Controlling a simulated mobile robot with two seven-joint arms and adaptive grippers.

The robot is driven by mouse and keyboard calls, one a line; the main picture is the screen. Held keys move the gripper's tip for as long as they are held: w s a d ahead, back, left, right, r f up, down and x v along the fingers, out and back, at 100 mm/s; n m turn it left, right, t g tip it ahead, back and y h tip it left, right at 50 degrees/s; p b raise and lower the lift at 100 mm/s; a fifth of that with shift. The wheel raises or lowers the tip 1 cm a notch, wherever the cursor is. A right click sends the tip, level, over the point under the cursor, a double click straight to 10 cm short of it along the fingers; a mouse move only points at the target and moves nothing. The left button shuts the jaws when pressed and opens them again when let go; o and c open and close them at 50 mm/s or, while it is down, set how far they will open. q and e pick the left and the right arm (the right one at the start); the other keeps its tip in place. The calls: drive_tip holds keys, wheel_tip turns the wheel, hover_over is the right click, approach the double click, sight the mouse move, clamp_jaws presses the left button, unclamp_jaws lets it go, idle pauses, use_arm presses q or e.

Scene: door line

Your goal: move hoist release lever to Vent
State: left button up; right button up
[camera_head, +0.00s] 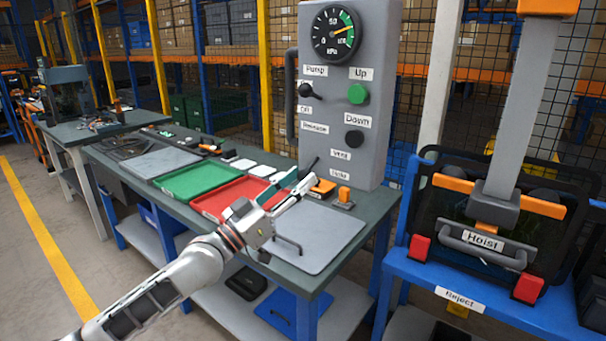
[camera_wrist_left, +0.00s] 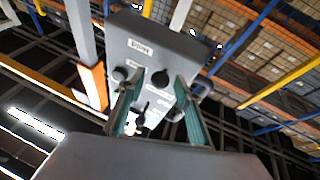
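The grey control panel (camera_head: 384,120) stands at the back of the bench and also shows tilted in the wrist view (camera_wrist_left: 165,45). The lever's exact setting is unclear. My right gripper is not in view.
Above are a gauge (camera_head: 334,33), a Pump switch (camera_head: 306,90), a green Up button (camera_head: 358,94) and a black Down button (camera_head: 354,139). The bench holds a green tray (camera_head: 197,180), a red tray (camera_head: 228,197) and an orange item (camera_head: 344,197). The hoist (camera_head: 483,242) hangs at right.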

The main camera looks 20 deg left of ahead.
use_arm(q)
drive_tip(key=shift+x, duration=1)
drive_tip(key=shift+c, duration=0.4)
clamp_jaws()
drive_tip(key=shift+a, duration=0.1)
